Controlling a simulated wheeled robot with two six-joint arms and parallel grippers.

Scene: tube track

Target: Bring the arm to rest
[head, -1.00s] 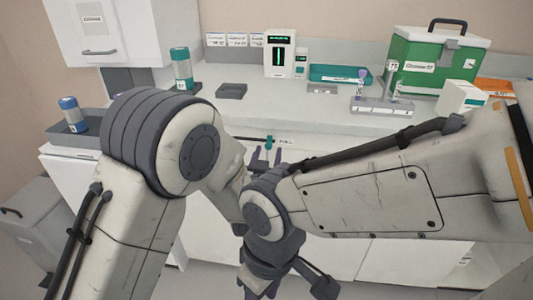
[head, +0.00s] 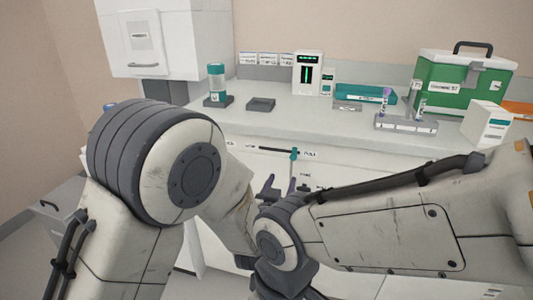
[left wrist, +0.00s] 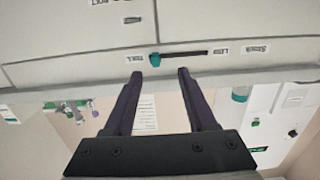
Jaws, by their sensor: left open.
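My left gripper (head: 281,187) shows in the head view as two dark fingers just below the counter front, partly hidden by my arm links. In the left wrist view the same gripper (left wrist: 160,75) is open, with nothing between its fingers. That view looks upside down. A drawer front with a dark bar and a teal knob (left wrist: 155,60) lies beyond the fingertips. The teal knob (head: 294,153) also shows in the head view, beyond and above the fingers, apart from them. My right arm comes in from the right; its gripper is out of sight below the frame.
The counter (head: 330,123) bears a teal-capped bottle (head: 216,82), a small dark tray (head: 261,104), a white device (head: 307,72), a tube rack (head: 406,123), a green box (head: 460,85) and a white carton (head: 487,122). A wall cabinet (head: 150,40) hangs at the upper left.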

